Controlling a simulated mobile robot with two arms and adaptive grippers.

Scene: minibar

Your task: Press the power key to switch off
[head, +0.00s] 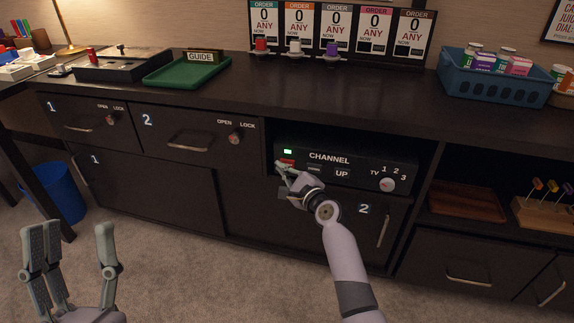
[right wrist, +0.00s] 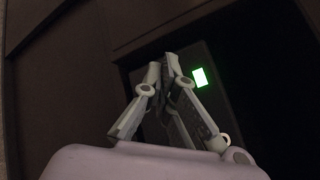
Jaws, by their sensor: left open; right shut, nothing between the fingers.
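A black channel box (head: 350,172) sits in an open shelf slot of the dark cabinet. Its green light (head: 288,152) is lit at its upper left, and it also glows in the right wrist view (right wrist: 200,77). A red key (head: 286,163) shows just below the light, partly covered by my gripper. My right gripper (head: 281,167) is shut and empty, its tips at or very near the red key; I cannot tell whether they touch it. In the right wrist view the closed fingers (right wrist: 168,62) point toward the box, left of the light. My left gripper (head: 75,235) is open and empty, low at the left.
The box also has an UP button (head: 342,173) and a TV knob (head: 387,185). The shelf's upper edge and side walls surround the box. A green tray (head: 187,70) and a blue basket (head: 490,82) stand on the counter above. The carpet in front is clear.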

